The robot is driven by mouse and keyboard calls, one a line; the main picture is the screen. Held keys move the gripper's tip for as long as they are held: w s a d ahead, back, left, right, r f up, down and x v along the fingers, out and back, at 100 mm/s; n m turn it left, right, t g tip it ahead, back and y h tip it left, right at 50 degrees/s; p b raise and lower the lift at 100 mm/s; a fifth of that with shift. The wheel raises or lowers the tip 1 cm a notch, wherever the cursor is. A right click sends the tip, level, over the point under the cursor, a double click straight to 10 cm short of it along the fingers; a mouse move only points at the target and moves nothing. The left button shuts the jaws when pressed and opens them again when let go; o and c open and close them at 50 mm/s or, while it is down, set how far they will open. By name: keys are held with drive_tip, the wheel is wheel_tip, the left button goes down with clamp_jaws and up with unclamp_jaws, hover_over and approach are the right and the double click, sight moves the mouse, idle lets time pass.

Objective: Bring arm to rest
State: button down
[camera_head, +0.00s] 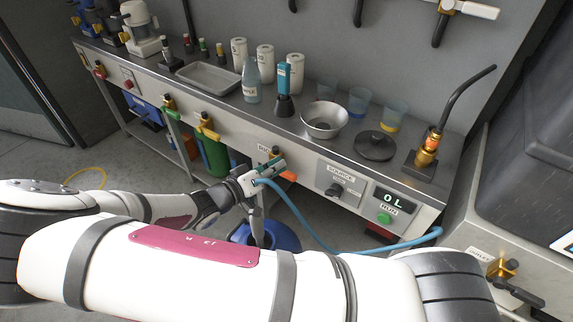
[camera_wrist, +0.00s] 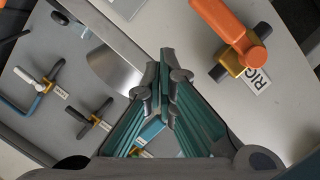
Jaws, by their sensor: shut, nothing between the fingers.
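My gripper (camera_head: 276,163) is at the front of the bench, beside a valve with an orange handle (camera_head: 288,176). Its teal fingers are together and empty in the wrist view (camera_wrist: 166,82). There the orange-handled valve (camera_wrist: 232,30) is to the right of the fingertips, with a label partly reading "RIG" next to it. In the picture the fingers and the valve are close; I cannot tell if they touch. My arm reaches in from the lower left, and my own links hide the lower part of the head view.
A blue hose (camera_head: 318,238) runs below the front panel to the right. The bench (camera_head: 226,105) carries a metal bowl (camera_head: 325,119), a tray (camera_head: 207,78), bottles, cups and a brass torch-like fitting (camera_head: 428,150). A green cylinder (camera_head: 213,153) and a blue container (camera_head: 277,235) are below.

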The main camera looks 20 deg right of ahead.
drive_tip(key=s+v, duration=0.1)
drive_tip(key=v, duration=0.5)
drive_tip(key=shift+s+r+p, duration=0.25)
drive_tip(key=shift+r+p, duration=0.05)
drive_tip(key=s+d+r+n+g+y, duration=0.25)
drive_tip(key=s+r+y, duration=0.45)
drive_tip(key=s+r, duration=0.65)
drive_tip(key=s+d+r+n+g+y, duration=0.3)
drive_tip(key=s+r+y, duration=0.4)
drive_tip(key=s+r, duration=0.65)
wheel_tip(320, 180, up, 14)
drive_tip(key=s+d+m+t+p, duration=0.1)
drive_tip(key=t+p, duration=0.2)
drive_tip(key=p, duration=1)
drive_tip(key=shift+f, duration=0.25)
drive_tip(key=shift+s+d, duration=0.1)
